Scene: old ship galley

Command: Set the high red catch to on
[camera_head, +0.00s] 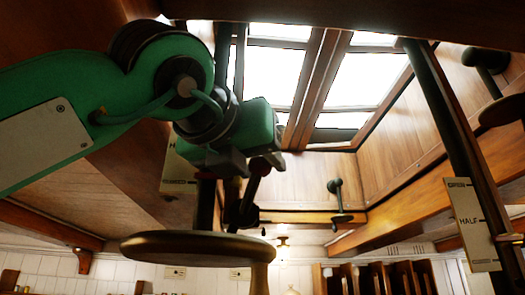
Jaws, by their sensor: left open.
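A dark red-tipped lever (259,166) shows just under my left gripper, partly hidden by it. I cannot tell for sure whether it is the high red catch, nor its setting. My left gripper (240,163) is open, high in the middle of the view, with its fingers pointing down and right. Its fingers overlap the lever's upper end in the picture. I cannot tell whether they touch it. A pale label plate (178,172) stands behind my green left arm, its text mostly hidden. My right gripper is out of view.
A dark post (447,130) with a plate (472,224) reading HALF stands at right. A bright skylight (355,78) is above. Dark wall fittings (339,202) sit behind.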

